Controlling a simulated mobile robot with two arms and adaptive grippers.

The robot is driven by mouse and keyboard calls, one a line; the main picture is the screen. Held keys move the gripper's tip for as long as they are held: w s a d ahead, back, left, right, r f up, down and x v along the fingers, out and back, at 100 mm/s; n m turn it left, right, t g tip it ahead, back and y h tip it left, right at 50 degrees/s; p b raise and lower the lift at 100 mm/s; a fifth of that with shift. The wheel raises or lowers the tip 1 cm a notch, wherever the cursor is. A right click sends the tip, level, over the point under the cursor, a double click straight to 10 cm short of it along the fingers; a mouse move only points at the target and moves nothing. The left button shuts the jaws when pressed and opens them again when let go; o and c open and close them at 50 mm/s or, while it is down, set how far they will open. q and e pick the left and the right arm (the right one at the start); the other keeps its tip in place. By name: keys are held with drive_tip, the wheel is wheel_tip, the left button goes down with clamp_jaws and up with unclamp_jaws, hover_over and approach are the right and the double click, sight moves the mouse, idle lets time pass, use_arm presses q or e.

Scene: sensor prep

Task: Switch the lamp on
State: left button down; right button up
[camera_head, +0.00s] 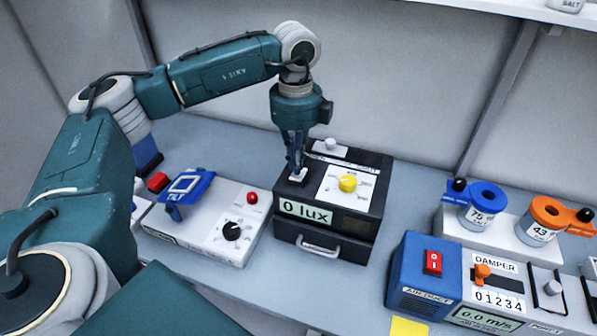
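A black box (370,222) with a "0 lux" display (305,211) stands on the bench in the middle of the head view. A yellow knob (347,183) sits on a white dial plate on its top. My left gripper (296,174) points down at the left part of the box top, left of the knob. Its fingers look close together, with no held object visible. A small pale part at the fingertips is mostly hidden, and I cannot tell whether they touch it. The lamp itself is not clearly identifiable. My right gripper is out of view.
Left of the box is a white unit (195,236) with a black knob, a red button and a blue frame. To the right are a blue box (408,280) with a red switch, a damper panel (497,282), and blue and orange ring holders. A drawer handle (318,247) sticks out in front.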

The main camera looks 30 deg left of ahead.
use_arm(q)
drive_tip(key=shift+f+b, duration=0.3)
drive_tip(key=shift+f, duration=0.15)
drive_tip(key=shift+s+f+b, duration=0.1)
drive_tip(key=shift+f+b, duration=0.45)
drive_tip(key=shift+f, duration=0.2)
idle(0.4)
drive_tip(key=shift+r+p, duration=0.85)
drive_tip(key=shift+r, duration=0.25)
drive_tip(key=shift+r+p, duration=1.5)
drive_tip(key=shift+r, duration=0.95)
drive_tip(key=shift+f, duration=0.1)
